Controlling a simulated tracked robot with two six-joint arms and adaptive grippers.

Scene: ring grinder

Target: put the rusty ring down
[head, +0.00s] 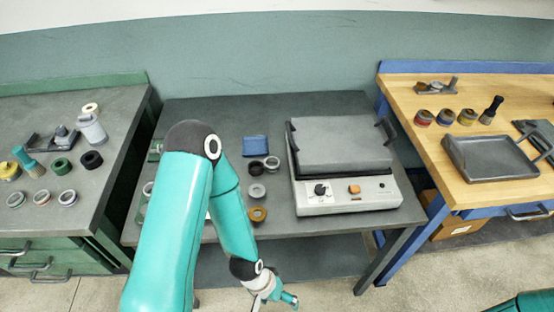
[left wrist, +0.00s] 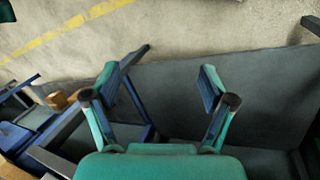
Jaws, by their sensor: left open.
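A rusty brown ring (head: 257,214) lies flat near the front edge of the middle grey table (head: 330,222). Nothing holds it. My left gripper (head: 287,298) hangs in front of that table, below and a little right of the ring, apart from it. In the left wrist view my left gripper (left wrist: 158,85) is open, with nothing between its fingers, over the floor and a dark flat surface. My right gripper is out of view. My left arm hides part of the middle table.
A grinder-like machine (head: 345,195) stands right of the ring. A grey ring (head: 257,190), dark rings (head: 256,168) and a blue block (head: 255,146) lie behind it. A green bench (head: 90,190) stands left; a wooden bench (head: 420,150) with a grey tray (head: 490,157) stands right.

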